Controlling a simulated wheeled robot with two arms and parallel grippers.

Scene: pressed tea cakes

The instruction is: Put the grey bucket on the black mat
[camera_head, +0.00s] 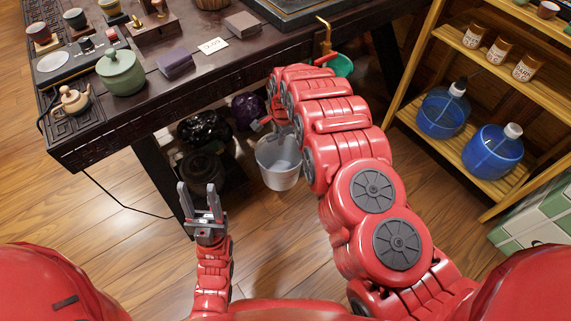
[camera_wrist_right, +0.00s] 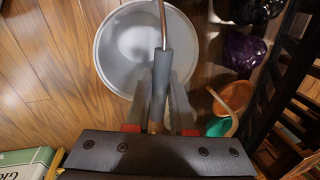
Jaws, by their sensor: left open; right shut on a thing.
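The grey bucket (camera_head: 279,166) hangs upright under the front edge of the dark table. Its inside also shows from above in the right wrist view (camera_wrist_right: 125,45). My right gripper (camera_wrist_right: 160,95) is shut on the bucket's handle, with the grey grip between its fingers. In the head view that gripper is partly hidden by my red right arm. My left gripper (camera_head: 202,198) is open and empty, to the left of the bucket and in front of the table. I cannot make out a black mat for certain in either view.
Dark bags (camera_head: 205,127) and a purple bag (camera_head: 247,111) lie under the table. The table (camera_head: 245,78) holds a green pot (camera_head: 121,73) and tea things. A wooden shelf (camera_head: 478,75) with blue water jugs (camera_head: 492,151) stands at right. Floor in front is clear.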

